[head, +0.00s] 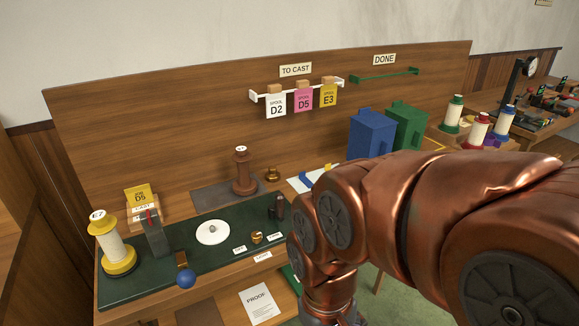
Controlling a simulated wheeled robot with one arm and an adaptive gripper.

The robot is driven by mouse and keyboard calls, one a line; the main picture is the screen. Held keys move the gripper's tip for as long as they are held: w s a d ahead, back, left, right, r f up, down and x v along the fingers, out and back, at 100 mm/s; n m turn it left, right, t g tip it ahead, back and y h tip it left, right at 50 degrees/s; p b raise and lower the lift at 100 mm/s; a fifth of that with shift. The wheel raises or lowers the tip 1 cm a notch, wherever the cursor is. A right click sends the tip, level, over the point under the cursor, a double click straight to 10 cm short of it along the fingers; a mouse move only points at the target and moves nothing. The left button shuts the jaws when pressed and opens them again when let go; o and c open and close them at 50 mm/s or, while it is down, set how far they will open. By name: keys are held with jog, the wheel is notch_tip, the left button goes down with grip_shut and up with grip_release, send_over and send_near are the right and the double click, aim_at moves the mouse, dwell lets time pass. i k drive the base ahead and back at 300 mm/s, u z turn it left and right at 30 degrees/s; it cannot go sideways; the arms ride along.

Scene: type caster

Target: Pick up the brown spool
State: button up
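The brown spool (244,174) stands upright on a dark grey mat (212,197) at the back of the wooden bench, with a small pale label at its top. Nothing is touching it that I can see. My copper-coloured arm comes in from the right and bends down at the bottom centre, in front and to the right of the spool. My gripper's fingers are below the picture's edge, so I cannot see what they do.
A yellow-based spool (107,246) stands on the green board (115,287) at left. A brass piece (272,174) sits right of the brown spool. Blue (371,135) and green (407,127) bins stand at back right. My arm hides the bench's right part.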

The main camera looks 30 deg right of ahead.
aim_at(245, 186)
jog(key=z, duration=0.2)
jog(key=k, duration=1.05)
jog(key=u, duration=1.25)
jog(key=i, duration=1.4)
jog(key=z, duration=0.65)
jog(key=i, duration=0.7)
jog(key=z, duration=0.1)
